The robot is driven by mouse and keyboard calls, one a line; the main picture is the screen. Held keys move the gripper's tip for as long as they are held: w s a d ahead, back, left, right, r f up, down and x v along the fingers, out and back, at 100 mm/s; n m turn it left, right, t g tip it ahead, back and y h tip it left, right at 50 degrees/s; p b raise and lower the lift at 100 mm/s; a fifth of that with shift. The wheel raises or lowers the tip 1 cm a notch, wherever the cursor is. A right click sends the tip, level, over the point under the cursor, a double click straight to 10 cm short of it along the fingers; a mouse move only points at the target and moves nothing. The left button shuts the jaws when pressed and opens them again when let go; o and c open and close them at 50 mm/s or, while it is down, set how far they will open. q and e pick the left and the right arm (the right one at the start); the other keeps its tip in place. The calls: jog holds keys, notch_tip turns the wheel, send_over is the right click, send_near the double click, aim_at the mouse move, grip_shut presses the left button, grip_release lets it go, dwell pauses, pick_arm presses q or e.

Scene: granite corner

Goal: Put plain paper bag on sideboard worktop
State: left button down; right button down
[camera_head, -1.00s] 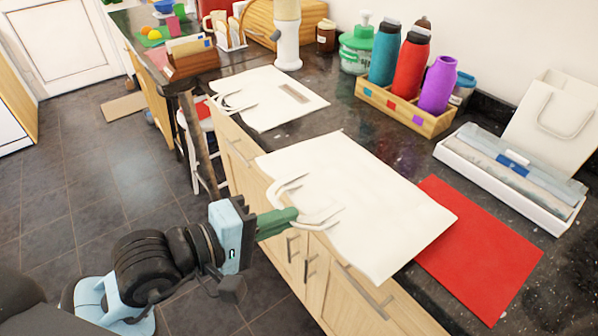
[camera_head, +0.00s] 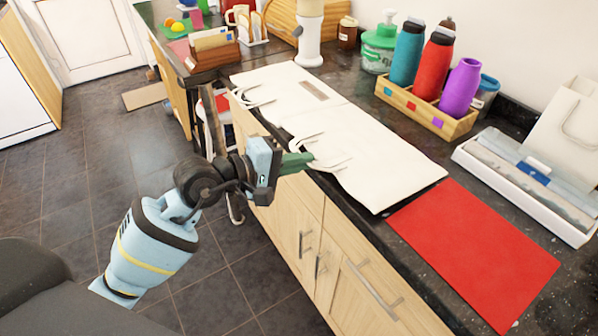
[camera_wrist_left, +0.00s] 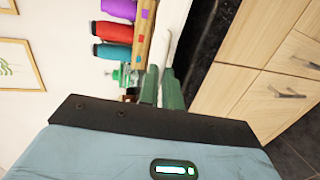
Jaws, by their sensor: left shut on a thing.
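The plain paper bag (camera_head: 375,160) is white, flat and has pale handles at its left edge. It lies level at the sideboard worktop (camera_head: 315,193), its left end by the front edge. My left gripper (camera_head: 299,161), with green fingers, is shut on the bag's handle end. In the left wrist view the bag (camera_wrist_left: 178,32) shows edge-on as a thin white strip at the fingers (camera_wrist_left: 161,86). Whether it rests fully on the worktop is hard to tell. My right gripper is not in view.
A second white bag with a brownish label (camera_head: 282,82) lies behind, partly overlapped by the held bag. A red mat (camera_head: 475,255) lies in front. A wooden bottle crate (camera_head: 425,115) and a white tray (camera_head: 510,190) stand along the wall side.

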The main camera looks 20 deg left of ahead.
pick_arm(q)
jog(key=shift+f, duration=1.55)
jog(key=c, duration=1.6)
grip_release()
